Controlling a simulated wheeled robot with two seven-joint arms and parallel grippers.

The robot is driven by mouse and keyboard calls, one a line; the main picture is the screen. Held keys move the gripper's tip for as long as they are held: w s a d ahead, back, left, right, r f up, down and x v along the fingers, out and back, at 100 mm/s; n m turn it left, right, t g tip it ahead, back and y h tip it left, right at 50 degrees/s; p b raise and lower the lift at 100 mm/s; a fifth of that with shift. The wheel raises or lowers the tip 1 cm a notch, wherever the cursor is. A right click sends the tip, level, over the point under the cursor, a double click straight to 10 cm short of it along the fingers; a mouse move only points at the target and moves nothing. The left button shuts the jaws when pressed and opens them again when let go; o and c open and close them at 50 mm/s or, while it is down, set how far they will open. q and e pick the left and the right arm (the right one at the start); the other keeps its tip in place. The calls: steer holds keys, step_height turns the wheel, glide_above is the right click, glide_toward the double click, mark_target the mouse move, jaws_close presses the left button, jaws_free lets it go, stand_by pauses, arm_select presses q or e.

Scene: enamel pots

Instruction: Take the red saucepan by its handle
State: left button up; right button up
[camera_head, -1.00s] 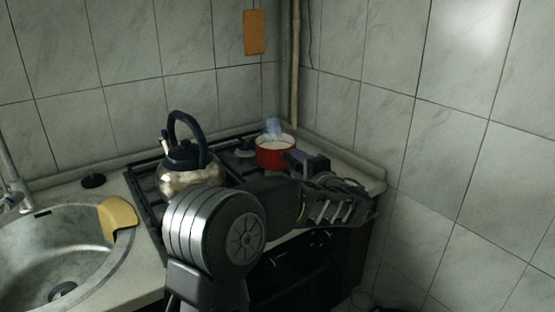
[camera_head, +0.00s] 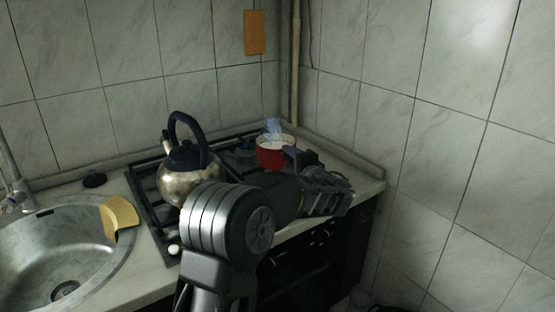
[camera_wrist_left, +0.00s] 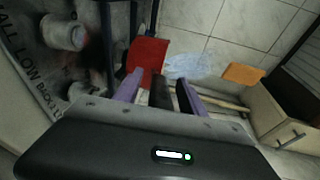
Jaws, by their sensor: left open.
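The red saucepan (camera_head: 272,157) stands on the back right of the stove, with pale contents and a bluish wisp of steam above it. It also shows in the left wrist view (camera_wrist_left: 147,56), just beyond the fingertips. My left gripper (camera_head: 298,158) is at the pan's right side. In the left wrist view its two purple fingers (camera_wrist_left: 160,88) are apart. A dark bar that looks like the saucepan's handle (camera_wrist_left: 160,93) lies between them; I cannot tell whether either finger touches it. In the head view my gripper hides the handle. My right gripper is not in view.
A shiny kettle (camera_head: 187,181) with a dark handle stands on the stove, left of my forearm. The sink (camera_head: 45,250) is at the left, with a yellow piece (camera_head: 118,215) on its rim. Tiled walls close off the back and right. An orange board (camera_head: 254,32) hangs behind.

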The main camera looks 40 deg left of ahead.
arm_select(q)
steer(key=shift+c, duration=0.2)
jaws_close()
stand_by(0.4)
stand_by(0.8)
steer(key=shift+r, duration=0.15)
